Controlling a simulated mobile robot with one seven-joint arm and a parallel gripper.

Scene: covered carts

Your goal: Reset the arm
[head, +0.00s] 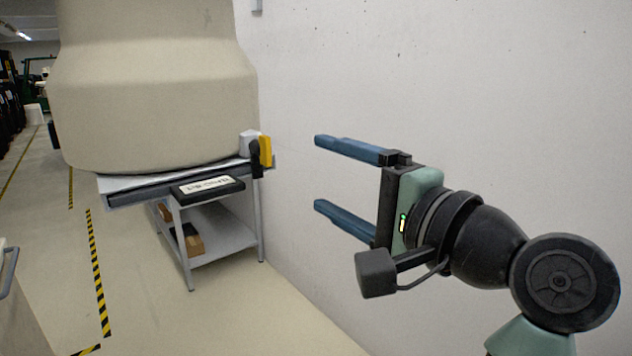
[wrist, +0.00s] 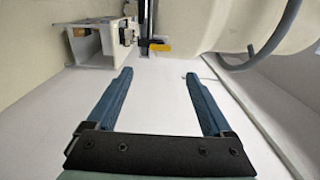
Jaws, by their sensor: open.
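My gripper (head: 318,173) is at the right of the head view, raised in front of the white wall, its two blue fingers pointing left. The fingers are wide apart with nothing between them. In the wrist view my gripper (wrist: 158,76) also shows open and empty, both blue fingers spread. My arm comes in from the lower right of the head view and is bent at the dark round joint. The cart is left of my gripper and apart from it.
A cart (head: 150,193) with a lower shelf (head: 222,232) stands against the wall, topped by a large beige cover (head: 150,90). A yellow part (head: 265,151) is at its right corner. Boxes (head: 190,240) sit below. Floor with striped tape (head: 97,265) is clear at left.

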